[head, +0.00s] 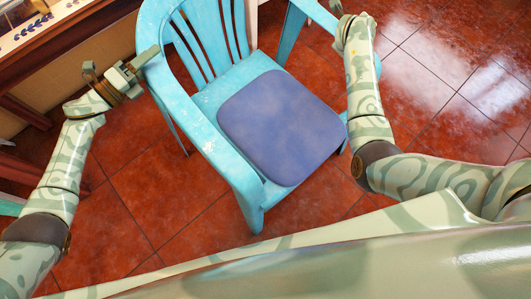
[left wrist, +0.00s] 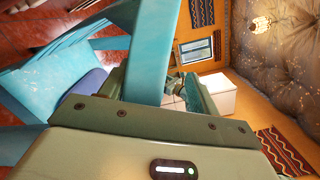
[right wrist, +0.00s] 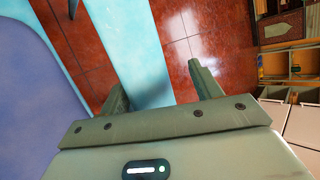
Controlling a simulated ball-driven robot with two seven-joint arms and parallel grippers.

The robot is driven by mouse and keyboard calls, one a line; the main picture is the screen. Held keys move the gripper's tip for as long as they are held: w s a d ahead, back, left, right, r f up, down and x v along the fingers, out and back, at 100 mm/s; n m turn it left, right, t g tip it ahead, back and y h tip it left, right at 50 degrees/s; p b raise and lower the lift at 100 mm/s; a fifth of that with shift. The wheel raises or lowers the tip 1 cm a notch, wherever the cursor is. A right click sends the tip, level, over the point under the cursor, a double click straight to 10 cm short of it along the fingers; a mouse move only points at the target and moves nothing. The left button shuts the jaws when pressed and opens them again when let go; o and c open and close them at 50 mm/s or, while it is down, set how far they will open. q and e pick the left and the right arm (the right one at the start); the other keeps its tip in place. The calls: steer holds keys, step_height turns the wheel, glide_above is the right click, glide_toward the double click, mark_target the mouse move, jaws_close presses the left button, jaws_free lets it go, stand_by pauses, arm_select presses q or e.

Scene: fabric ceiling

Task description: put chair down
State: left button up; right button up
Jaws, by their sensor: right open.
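A light blue plastic chair (head: 212,97) stands upright over the red tiled floor, with a purple-blue cushion (head: 280,127) on its seat. Its front leg reaches down to the tiles, with no clear gap visible. My left gripper (head: 143,60) is at the armrest on the left. In the left wrist view the armrest (left wrist: 152,50) passes between its parted fingers, with a gap on the right side. My right gripper (head: 338,12) is at the other armrest. In the right wrist view its open fingers stand either side of the armrest (right wrist: 135,55), with room on the right.
A wooden table (head: 85,22) with a patterned top stands at the upper left, close to my left gripper. Bare red tiles (head: 440,70) lie to the right of the chair. Shelves (right wrist: 290,65) show at the right of the right wrist view.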

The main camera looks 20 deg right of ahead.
steer(key=shift+s+a+r, duration=0.15)
steer(key=shift+s+r, duration=0.05)
steer(key=shift+r, duration=0.05)
arm_select(q)
steer(key=v, duration=1.2)
arm_select(e)
steer(key=v, duration=1.1)
steer(key=shift+s, duration=0.1)
steer(key=shift+a, duration=0.1)
